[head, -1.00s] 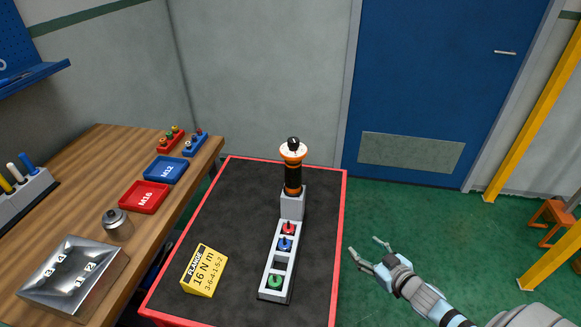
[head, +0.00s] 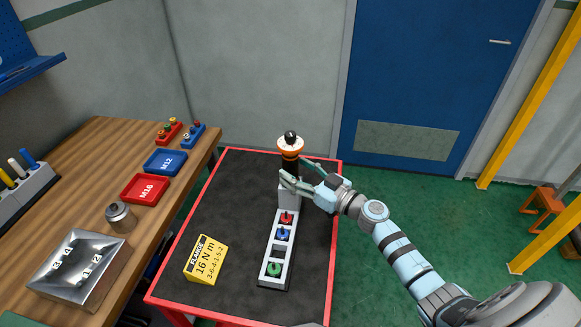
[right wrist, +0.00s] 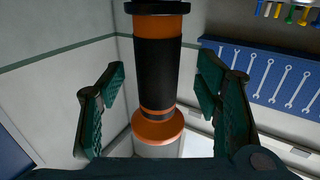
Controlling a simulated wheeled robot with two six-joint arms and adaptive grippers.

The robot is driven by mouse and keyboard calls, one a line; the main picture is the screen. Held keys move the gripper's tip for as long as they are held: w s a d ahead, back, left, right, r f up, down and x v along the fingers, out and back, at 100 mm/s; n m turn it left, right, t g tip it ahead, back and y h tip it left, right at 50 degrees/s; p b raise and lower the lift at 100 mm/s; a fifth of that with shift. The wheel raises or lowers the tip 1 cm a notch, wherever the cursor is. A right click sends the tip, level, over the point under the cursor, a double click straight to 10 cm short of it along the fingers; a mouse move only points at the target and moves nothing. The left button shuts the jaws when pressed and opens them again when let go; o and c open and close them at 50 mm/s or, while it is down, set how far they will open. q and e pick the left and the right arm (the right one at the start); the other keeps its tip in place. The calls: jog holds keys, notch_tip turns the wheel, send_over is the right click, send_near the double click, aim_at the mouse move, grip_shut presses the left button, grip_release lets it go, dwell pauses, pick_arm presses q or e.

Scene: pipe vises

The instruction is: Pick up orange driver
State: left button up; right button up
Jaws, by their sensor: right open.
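The orange driver (head: 290,148) stands upright in a grey holder (head: 288,197) on the black-topped cart. It has an orange and white top with a black knob and a black grip. My right gripper (head: 292,171) is at the driver's lower part and covers some of it in the head view. In the right wrist view the driver (right wrist: 157,75) stands between the two open fingers of my right gripper (right wrist: 160,100), with gaps showing on both sides. My left gripper is not in view.
In front of the holder is a grey rack (head: 267,261) with red, blue and green pieces. A yellow sign (head: 205,260) reads 16 N m. The wooden bench (head: 85,165) at left holds red and blue trays and a metal block. A pegboard with wrenches (right wrist: 270,75) hangs behind.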

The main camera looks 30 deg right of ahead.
jog(key=shift+x, duration=1.55)
jog(key=shift+d, duration=0.15)
grip_shut()
jog(key=shift+r, duration=0.1)
notch_tip(320, 180, up, 14)
jog(key=p, duration=1)
jog(key=shift+r+p, duration=0.15)
jog(key=shift+p, duration=0.25)
notch_tip(320, 180, up, 4)
send_over(296, 169)
jog(key=w, duration=0.2)
jog(key=shift+a+r, duration=0.15)
jog(key=shift+a, duration=0.15)
jog(key=shift+r, duration=0.6)
